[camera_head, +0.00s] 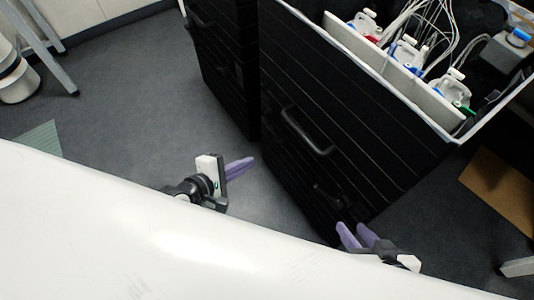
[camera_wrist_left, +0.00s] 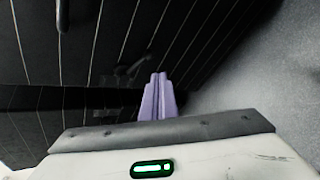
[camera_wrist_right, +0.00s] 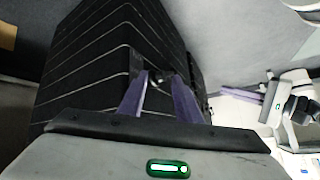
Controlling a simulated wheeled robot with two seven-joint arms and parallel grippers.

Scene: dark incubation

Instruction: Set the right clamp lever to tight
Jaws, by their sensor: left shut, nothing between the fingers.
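A small dark fitting (camera_head: 328,194), possibly a clamp lever, sits low on the side of the black ribbed case (camera_head: 350,95); its setting cannot be made out. A dark latch-like part (camera_wrist_left: 125,72) shows on the case in the left wrist view. My left gripper (camera_head: 250,161) is shut and empty, left of the case; its fingers touch each other in the left wrist view (camera_wrist_left: 158,76). My right gripper (camera_head: 352,226) is open below the fitting. In the right wrist view its fingertips (camera_wrist_right: 157,78) are apart, with a dark part of the case between them.
A black handle (camera_head: 308,132) is on the case side. The open top holds several clear bottles (camera_head: 407,52) with tubes behind a white panel (camera_head: 395,73). Another black unit (camera_head: 222,62) stands behind. Grey floor (camera_head: 135,95) is free at left; a brown board (camera_head: 497,190) lies at right.

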